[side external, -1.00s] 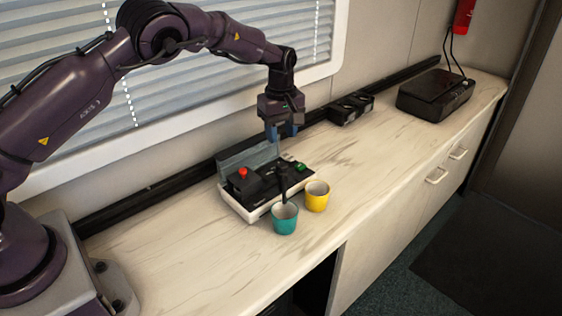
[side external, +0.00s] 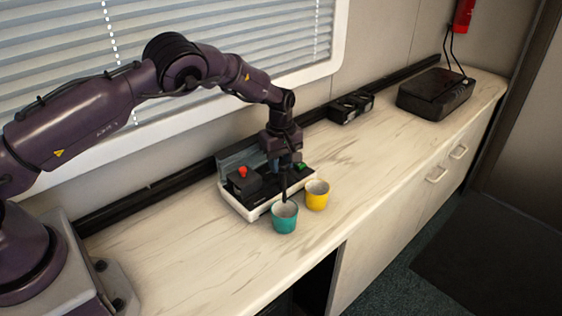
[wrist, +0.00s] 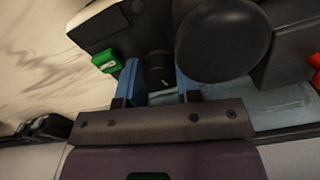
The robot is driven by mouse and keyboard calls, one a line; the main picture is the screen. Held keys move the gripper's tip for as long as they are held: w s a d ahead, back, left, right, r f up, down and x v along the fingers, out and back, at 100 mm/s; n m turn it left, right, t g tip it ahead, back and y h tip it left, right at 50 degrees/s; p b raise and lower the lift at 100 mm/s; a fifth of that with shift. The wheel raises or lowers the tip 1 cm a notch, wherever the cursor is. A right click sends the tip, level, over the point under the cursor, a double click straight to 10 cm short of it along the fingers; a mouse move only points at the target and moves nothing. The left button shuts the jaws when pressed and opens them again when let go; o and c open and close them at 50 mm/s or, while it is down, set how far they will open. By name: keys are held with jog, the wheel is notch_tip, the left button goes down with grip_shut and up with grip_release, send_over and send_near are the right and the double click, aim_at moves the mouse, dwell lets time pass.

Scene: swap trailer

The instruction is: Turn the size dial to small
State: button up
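A machine with a white base (side external: 254,214) and black top sits on the counter. In the wrist view a small dark knob (wrist: 159,70), apparently the size dial, shows between my blue fingers. Its markings and setting cannot be read. My gripper (side external: 285,167) is low over the back of the machine, pointing down. In the wrist view my gripper (wrist: 160,80) has its fingers apart, one on each side of the knob. I see no clear grip on it. My gripper hides the knob in the side view.
The machine has a red button (side external: 242,171), a green switch (wrist: 106,61) and a tall black, round-topped part (wrist: 222,40) close to my fingers. A teal cup (side external: 284,219) and a yellow cup (side external: 317,196) stand in front.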

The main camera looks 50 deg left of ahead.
jog(key=shift+c, duration=0.6)
jog(key=shift+m, duration=1.5)
jog(key=o, duration=0.6)
notch_tip(320, 180, up, 13)
jog(key=shift+f, duration=0.1)
